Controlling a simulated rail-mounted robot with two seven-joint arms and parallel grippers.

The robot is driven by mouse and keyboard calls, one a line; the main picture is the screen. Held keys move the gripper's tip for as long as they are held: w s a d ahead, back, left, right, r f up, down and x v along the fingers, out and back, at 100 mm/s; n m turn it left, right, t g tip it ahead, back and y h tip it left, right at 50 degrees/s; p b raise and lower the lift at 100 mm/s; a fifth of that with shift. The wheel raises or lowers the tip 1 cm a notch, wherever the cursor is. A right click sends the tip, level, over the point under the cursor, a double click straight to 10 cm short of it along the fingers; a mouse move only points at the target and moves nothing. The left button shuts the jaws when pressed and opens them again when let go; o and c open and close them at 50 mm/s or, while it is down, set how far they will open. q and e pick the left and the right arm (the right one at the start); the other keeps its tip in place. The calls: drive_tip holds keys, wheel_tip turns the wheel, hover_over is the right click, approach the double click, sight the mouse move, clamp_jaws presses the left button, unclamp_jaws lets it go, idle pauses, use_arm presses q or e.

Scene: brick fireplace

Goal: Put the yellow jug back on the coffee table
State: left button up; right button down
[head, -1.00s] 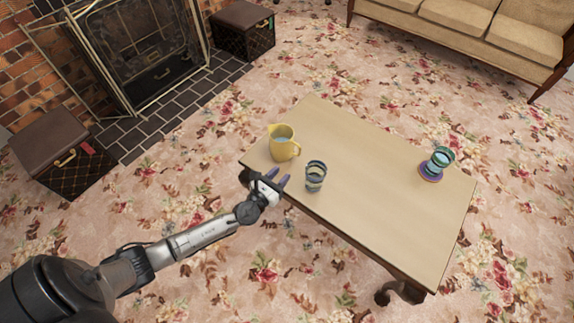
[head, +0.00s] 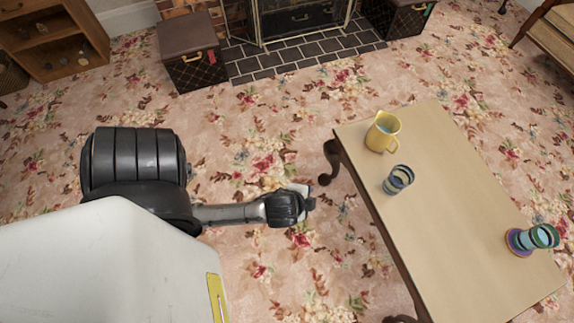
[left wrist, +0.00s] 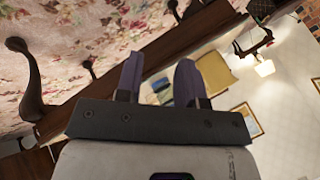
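The yellow jug (head: 382,132) stands upright near the far left corner of the coffee table (head: 450,230), with its handle towards the right. Nothing touches it. My left gripper (head: 309,196) is off the table's left side, apart from the jug. In the left wrist view its two fingers (left wrist: 158,82) are spread with an empty gap between them. My right gripper is in no view.
A striped glass (head: 398,180) stands on the table near the jug. A trunk (head: 190,55) and the fireplace hearth (head: 300,58) are at the back. Carpet is clear left of the table.

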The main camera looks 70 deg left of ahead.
use_arm(q)
drive_tip(key=s+d+r+n+g+h, duration=0.2)
drive_tip(key=s+d+n+g+h, duration=0.1)
drive_tip(key=s+d, duration=0.3)
drive_tip(key=shift+s+n+h, duration=0.5)
drive_tip(key=shift+s+h, duration=0.1)
drive_tip(key=shift+s, duration=0.1)
drive_tip(key=shift+r, duration=0.15)
wheel_tip(320, 180, up, 62)
drive_tip(key=p, duration=6.1)
drive_tip(key=shift+p, duration=0.4)
